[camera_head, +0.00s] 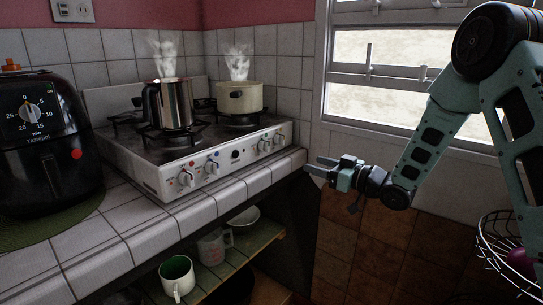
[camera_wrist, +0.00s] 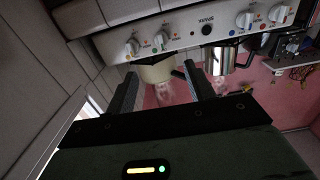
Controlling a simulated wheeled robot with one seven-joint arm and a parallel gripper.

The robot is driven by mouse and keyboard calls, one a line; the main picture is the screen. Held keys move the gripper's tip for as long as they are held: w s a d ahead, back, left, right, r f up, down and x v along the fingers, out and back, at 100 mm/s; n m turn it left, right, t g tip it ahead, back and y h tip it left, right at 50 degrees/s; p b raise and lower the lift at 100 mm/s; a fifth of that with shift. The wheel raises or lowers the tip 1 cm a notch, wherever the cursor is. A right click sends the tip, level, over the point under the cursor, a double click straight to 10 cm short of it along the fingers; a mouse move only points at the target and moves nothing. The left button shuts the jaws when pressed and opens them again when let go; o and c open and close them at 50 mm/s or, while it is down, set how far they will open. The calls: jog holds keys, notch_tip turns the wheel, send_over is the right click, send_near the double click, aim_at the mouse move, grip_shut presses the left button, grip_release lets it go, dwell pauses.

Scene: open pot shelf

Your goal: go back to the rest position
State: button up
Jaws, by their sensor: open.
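My gripper (camera_head: 322,166) is open and empty in the head view. It hangs in the air at the right end of the counter, in front of the tiled lower wall and below the window. In the wrist view the two fingers of my gripper (camera_wrist: 160,92) stand apart with nothing held between them. The stove (camera_head: 235,155) is to the left of my gripper in the head view. In the wrist view the stove (camera_wrist: 175,32) appears upside down beyond the fingers.
A steaming metal kettle (camera_head: 172,104) and a steaming cream pot (camera_head: 240,98) stand on the stove. A black air fryer (camera_head: 45,150) stands at left. The open shelf (camera_head: 232,262) holds a white-green mug (camera_head: 177,277), a measuring cup (camera_head: 212,246) and a bowl (camera_head: 245,217). A wire basket (camera_head: 497,262) is at right.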

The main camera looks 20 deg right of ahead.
jog(key=s+a+r+g+h+p, duration=0.2)
jog(key=s+a+g+h+p, duration=0.1)
jog(key=s+a, duration=0.3)
jog(key=s+a+r+g+h+p, duration=0.2)
jog(key=s+a+g+h, duration=0.15)
jog(key=a, duration=0.45)
jog(key=s+a+r+g+h+p, duration=0.1)
jog(key=s+g, duration=0.3)
jog(key=s, duration=1.1)
jog(key=s+a+r+g+h+p, duration=0.1)
jog(key=s+r+g+h+p, duration=0.1)
jog(key=s, duration=1.3)
jog(key=shift+a+n+g+p, duration=0.15)
jog(key=shift+n+g+p, duration=0.15)
jog(key=shift+g+p, duration=0.65)
